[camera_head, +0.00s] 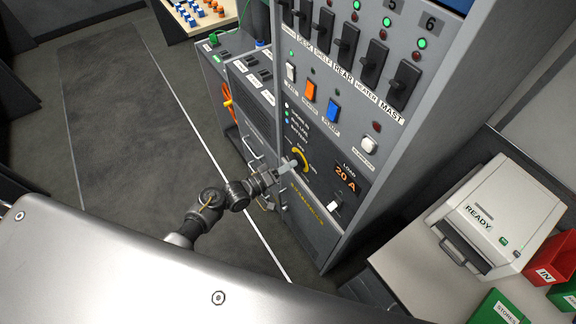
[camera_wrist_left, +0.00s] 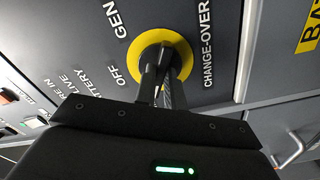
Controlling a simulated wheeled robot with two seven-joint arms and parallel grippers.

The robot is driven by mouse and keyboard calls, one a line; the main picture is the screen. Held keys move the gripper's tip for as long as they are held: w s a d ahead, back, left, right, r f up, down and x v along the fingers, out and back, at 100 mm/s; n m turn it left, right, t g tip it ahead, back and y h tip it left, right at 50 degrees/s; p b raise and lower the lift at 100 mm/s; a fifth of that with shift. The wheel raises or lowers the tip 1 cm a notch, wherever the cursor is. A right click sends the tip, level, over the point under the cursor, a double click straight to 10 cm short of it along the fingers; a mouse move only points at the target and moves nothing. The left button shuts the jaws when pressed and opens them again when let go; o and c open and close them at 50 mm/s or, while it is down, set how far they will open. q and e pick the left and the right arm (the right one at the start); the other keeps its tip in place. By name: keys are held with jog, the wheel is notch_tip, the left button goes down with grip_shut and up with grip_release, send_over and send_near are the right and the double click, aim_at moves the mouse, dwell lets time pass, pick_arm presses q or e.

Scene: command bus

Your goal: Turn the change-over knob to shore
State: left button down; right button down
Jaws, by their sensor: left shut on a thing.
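The change-over knob (camera_wrist_left: 165,56) is a dark handle on a round yellow plate (camera_wrist_left: 138,50) in the left wrist view. The labels GEN, OFF and CHANGE-OVER are printed around it; no SHORE label is readable. In the head view the yellow plate (camera_head: 303,157) is on the front of the grey switch cabinet, partly covered by the gripper. My left gripper (camera_head: 286,167) reaches it from the left; its fingers (camera_wrist_left: 164,82) are shut on the knob, which they partly hide. The knob's exact pointing direction is hard to tell. My right gripper is not in view.
Above the knob are coloured rocker switches (camera_head: 310,90) and a row of black breakers (camera_head: 345,44). A LOAD display (camera_head: 346,178) reading 20 A and a white switch (camera_head: 335,205) are at its right. Cabinet handles (camera_head: 251,150) stick out at left. Floor at left is clear.

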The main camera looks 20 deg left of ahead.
pick_arm(q)
jog(key=shift+f, duration=0.1)
jog(key=c, duration=1.5)
grip_release()
jog(key=b+v, duration=0.1)
jog(key=v, duration=1)
jog(key=shift+d+b, duration=0.1)
jog(key=shift+b, duration=0.3)
